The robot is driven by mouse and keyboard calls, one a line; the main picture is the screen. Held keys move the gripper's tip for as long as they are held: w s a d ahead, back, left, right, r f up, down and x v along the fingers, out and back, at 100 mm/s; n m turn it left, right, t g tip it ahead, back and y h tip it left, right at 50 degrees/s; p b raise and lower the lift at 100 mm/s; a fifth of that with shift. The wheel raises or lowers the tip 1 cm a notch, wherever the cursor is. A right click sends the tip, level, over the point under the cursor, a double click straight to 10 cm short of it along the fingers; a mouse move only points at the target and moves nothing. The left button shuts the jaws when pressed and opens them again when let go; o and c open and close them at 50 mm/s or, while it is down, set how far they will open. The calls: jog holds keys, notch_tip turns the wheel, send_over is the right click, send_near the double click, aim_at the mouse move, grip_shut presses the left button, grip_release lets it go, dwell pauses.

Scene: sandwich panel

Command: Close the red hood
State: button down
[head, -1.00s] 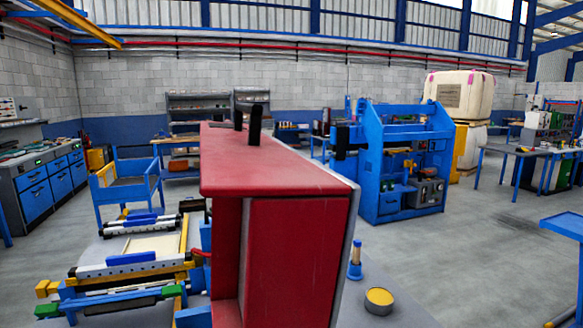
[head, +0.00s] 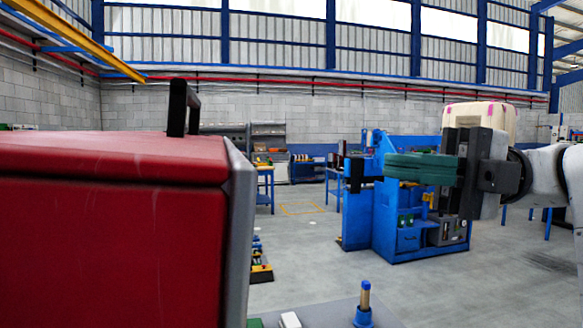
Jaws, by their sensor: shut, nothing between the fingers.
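The red hood (head: 100,230) fills the left side of the head view, very close to the camera. It stands raised, with a grey rim (head: 239,230) along its right edge and a black handle (head: 179,106) on top. My gripper (head: 395,168) comes in from the right on my white arm, to the right of the hood and apart from it. Its green fingers point left and are shut with nothing between them. What lies under and behind the hood is mostly hidden.
A grey worktop (head: 330,314) shows at the bottom, with a blue-based peg (head: 363,305) and a small white block (head: 290,320) on it. A blue machine (head: 400,225) stands on the floor beyond my gripper. Shelves (head: 265,140) stand at the back wall. Grey floor between is open.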

jog(key=p+x, duration=0.4)
jog(key=x, duration=1)
jog(key=shift+r, duration=0.15)
jog(key=shift+s, duration=0.1)
